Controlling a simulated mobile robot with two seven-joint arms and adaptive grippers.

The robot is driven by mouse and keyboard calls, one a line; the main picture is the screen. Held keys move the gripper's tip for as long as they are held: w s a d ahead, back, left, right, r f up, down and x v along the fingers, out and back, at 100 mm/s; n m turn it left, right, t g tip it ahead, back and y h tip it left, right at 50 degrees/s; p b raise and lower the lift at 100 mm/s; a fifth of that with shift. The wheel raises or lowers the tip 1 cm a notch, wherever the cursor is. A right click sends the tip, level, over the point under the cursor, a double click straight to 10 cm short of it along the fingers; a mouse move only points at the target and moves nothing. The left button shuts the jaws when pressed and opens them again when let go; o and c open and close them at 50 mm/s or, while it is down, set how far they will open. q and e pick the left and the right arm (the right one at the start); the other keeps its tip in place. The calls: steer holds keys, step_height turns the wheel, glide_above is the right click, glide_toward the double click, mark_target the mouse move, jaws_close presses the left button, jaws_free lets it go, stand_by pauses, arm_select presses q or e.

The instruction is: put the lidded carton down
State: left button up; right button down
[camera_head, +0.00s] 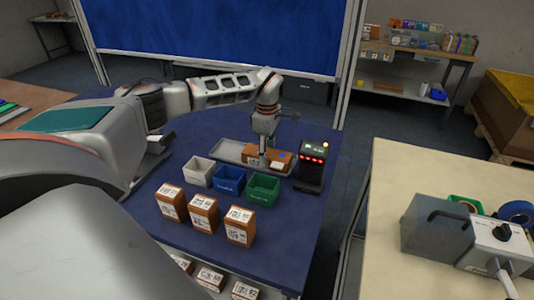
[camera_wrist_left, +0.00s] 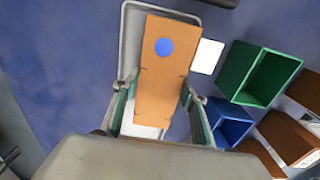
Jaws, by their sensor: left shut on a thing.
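The lidded carton, an orange-brown box with a round blue spot, is between the fingers of my left gripper (camera_head: 263,156). In the head view the carton (camera_head: 283,157) is at the tray's right end, left of the scanner. In the left wrist view the carton (camera_wrist_left: 162,85) lies lengthwise between the two fingers of the gripper (camera_wrist_left: 157,108), which is shut on it. A grey tray (camera_wrist_left: 131,30) shows beneath it; I cannot tell whether they touch. The tray also shows in the head view (camera_head: 228,150). My right gripper is not in view.
White (camera_head: 198,171), blue (camera_head: 229,181) and green (camera_head: 263,189) bins stand in front of the tray. Several labelled boxes (camera_head: 203,214) stand nearer. A black scanner (camera_head: 312,165) with red lights is at the right. A white square (camera_wrist_left: 207,56) shows beside the carton.

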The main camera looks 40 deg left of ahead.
arm_select(q)
steer(key=o, duration=1.2)
steer(key=shift+f, duration=0.1)
step_height(320, 180, up, 12)
steer(key=shift+r+b, duration=0.15)
steer(key=shift+b, duration=0.2)
